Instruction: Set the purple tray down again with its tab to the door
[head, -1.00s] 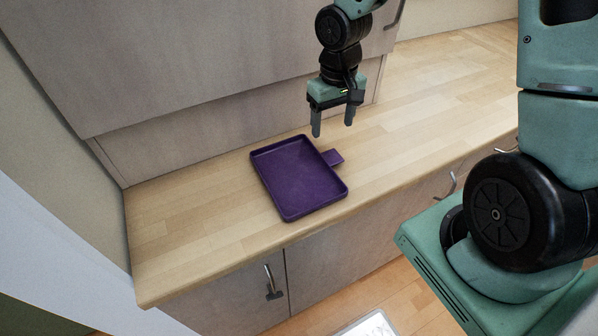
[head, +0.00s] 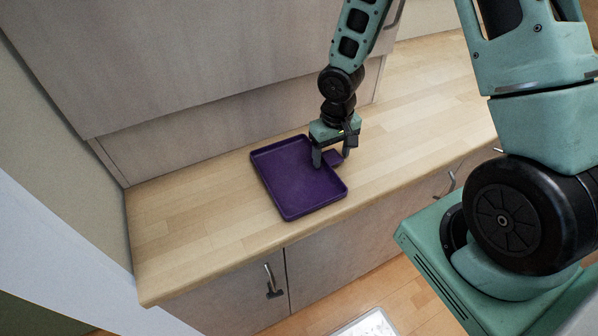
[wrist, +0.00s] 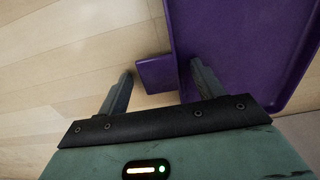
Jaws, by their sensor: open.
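The purple tray (head: 296,183) lies flat on the wooden worktop, with its low rim up. Its tab (head: 334,158) sticks out from the right long side, toward the right of the head view. My gripper (head: 332,162) is open and low over that side, close to the tab. In the wrist view the tray (wrist: 235,45) fills the upper right and the tab (wrist: 157,73) points left. My gripper (wrist: 160,78) has one fingertip left of the tab and the other by the tray's rim. The tab appears just beyond the fingertips; contact cannot be told.
The worktop (head: 190,215) is bare left of the tray and to the right (head: 430,100). A grey cabinet front (head: 200,60) rises behind it. Cupboard doors with a handle (head: 272,281) lie below the front edge. A pale wall closes the left end.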

